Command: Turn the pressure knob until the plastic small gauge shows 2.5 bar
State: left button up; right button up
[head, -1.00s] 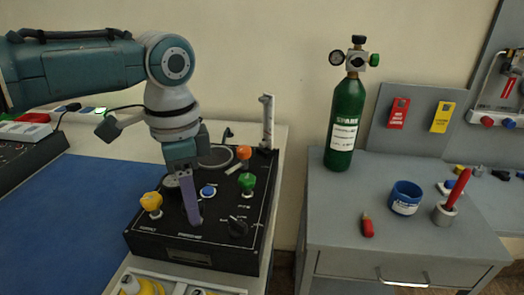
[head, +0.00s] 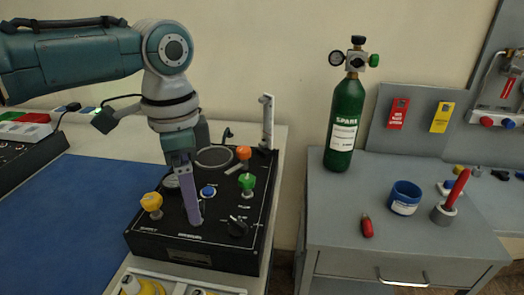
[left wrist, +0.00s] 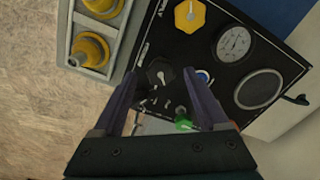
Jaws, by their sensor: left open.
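The black trainer box (head: 150,238) has several knobs on its top: yellow (head: 151,202), blue (head: 208,191), green (head: 247,182), orange (head: 243,153) and black (head: 238,226). I cannot read which label marks the pressure knob. A small white-faced gauge (left wrist: 235,42) shows in the left wrist view; its reading is too small to tell. In the head view my gripper partly hides it. My left gripper (head: 195,221) is open, pointing down over the panel. In the left wrist view the black knob (left wrist: 160,72) appears between its fingertips; contact cannot be told. My right gripper is out of view.
A larger grey-faced round part (left wrist: 258,88) is beside the gauge. A tray with yellow parts (head: 140,286) lies in front. A green cylinder (head: 345,128) stands on the grey cabinet (head: 330,225) at right.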

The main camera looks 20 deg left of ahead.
pick_arm(q)
notch_tip(320, 180, up, 8)
jog(key=shift+r+p, duration=0.25)
jog(key=shift+p, duration=0.05)
jog(key=shift+f, duration=0.1)
jog(key=s+d+f+n+t+h+p, duration=0.1)
jog(key=s+d+f, duration=0.2)
jog(key=s+d, duration=0.3)
jog(key=s+d+f+t+h+p, duration=0.1)
jog(key=s+d+f, duration=0.2)
jog(key=s+d, duration=0.25)
jog(key=s+a+r+n+t+y+p, duration=0.25)
jog(key=s+a+n, duration=0.3)
jog(key=s, duration=0.35)
notch_tip(320, 180, up, 38)
jog(key=p, duration=3.7)
jog(key=shift+s+n+g+h, duration=0.25)
jog(key=shift+n+g+h, duration=0.1)
jog(key=shift+g, duration=0.1)
jog(key=shift+d, duration=0.1)
